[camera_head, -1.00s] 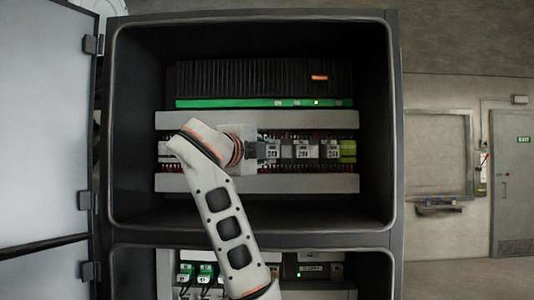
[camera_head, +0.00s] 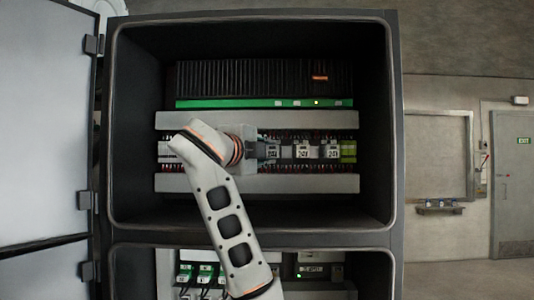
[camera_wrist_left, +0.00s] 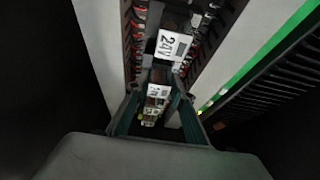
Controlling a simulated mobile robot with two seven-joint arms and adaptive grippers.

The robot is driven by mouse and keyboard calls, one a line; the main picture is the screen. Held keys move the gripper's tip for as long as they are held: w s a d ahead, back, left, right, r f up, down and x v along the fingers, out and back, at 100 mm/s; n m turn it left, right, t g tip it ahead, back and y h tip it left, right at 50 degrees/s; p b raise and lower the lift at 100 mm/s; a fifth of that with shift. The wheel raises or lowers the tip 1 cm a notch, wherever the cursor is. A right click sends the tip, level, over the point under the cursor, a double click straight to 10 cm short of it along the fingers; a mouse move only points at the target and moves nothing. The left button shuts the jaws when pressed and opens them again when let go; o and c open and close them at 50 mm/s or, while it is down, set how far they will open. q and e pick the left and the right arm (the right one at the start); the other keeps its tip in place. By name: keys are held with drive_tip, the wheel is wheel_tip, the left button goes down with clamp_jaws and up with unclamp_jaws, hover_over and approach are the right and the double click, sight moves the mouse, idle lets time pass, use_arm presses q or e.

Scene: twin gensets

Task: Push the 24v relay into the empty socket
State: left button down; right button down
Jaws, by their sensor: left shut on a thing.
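The 24V relay (camera_wrist_left: 172,45) is a grey block with a white label in the left wrist view, at the fingertips. In the head view it is the leftmost labelled relay (camera_head: 272,152) of the row. My left gripper (camera_wrist_left: 162,80) is shut on it, with a teal finger on each side. In the head view the gripper (camera_head: 264,151) reaches in from the left along the row. The empty socket cannot be made out, and the relay's base is hidden, so I cannot tell how deep it sits. My right gripper is not in view.
Two more relays (camera_head: 302,151) (camera_head: 331,151) stand to the right, then yellow-green terminals (camera_head: 348,150). Pale ducts run above (camera_head: 260,119) and below (camera_head: 300,184). A black finned unit with a green strip (camera_head: 230,103) is above. Cabinet walls (camera_head: 376,130) enclose the space.

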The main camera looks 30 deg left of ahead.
use_arm(q)
drive_tip(key=shift+w, duration=0.15)
idle(0.7)
drive_tip(key=c, duration=1.6)
unclamp_jaws()
drive_tip(key=shift+c, duration=0.2)
drive_tip(key=s+d, duration=0.1)
drive_tip(key=s, duration=1.1)
drive_tip(key=shift+d, duration=0.3)
